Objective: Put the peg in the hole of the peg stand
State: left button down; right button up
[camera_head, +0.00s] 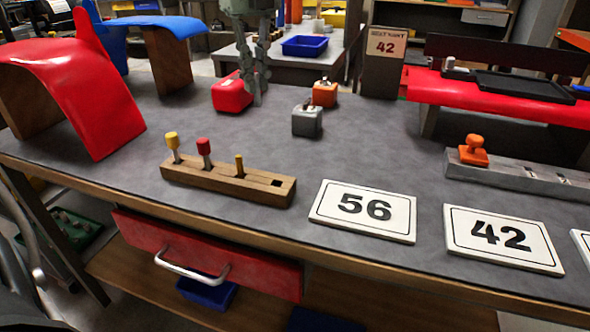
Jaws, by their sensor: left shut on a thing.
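The wooden peg stand (216,191) lies near the table's front edge. A yellow-topped peg (172,146), a red-topped peg (204,150) and a slim brass peg (239,165) stand upright in it. At its right end is an empty square hole (277,183). My left gripper (257,90) points down at the top centre, behind the stand and apart from it. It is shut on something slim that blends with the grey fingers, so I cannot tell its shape. My right gripper is not in view.
A red block (231,96) is just left of the gripper's tips. A grey block (307,122) and an orange block (325,95) stand to the right. Number cards 56 (364,210) and 42 (502,240) lie in front. A red curved panel (85,95) stands left.

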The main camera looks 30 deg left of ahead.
pick_arm(q)
jog(key=s+d+f, duration=0.2)
jog(key=d, duration=0.1)
jog(key=s+d+f, duration=0.2)
jog(key=s+d, duration=0.1)
jog(key=s+d+f, duration=0.2)
jog(key=d, duration=0.1)
jog(key=shift+s+f, duration=0.2)
jog(key=shift+f, duration=0.1)
notch_tip(320, 180, down, 3)
jog(key=shift+f+p, duration=0.1)
jog(key=shift+p, duration=0.35)
jog(key=shift+f, duration=0.4)
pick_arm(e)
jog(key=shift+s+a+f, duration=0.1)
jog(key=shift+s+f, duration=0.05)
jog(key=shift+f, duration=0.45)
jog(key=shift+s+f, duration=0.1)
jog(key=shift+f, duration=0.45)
pick_arm(q)
jog(key=shift+f, duration=0.1)
jog(key=c, duration=2)
grip_release()
jog(key=o, duration=0.4)
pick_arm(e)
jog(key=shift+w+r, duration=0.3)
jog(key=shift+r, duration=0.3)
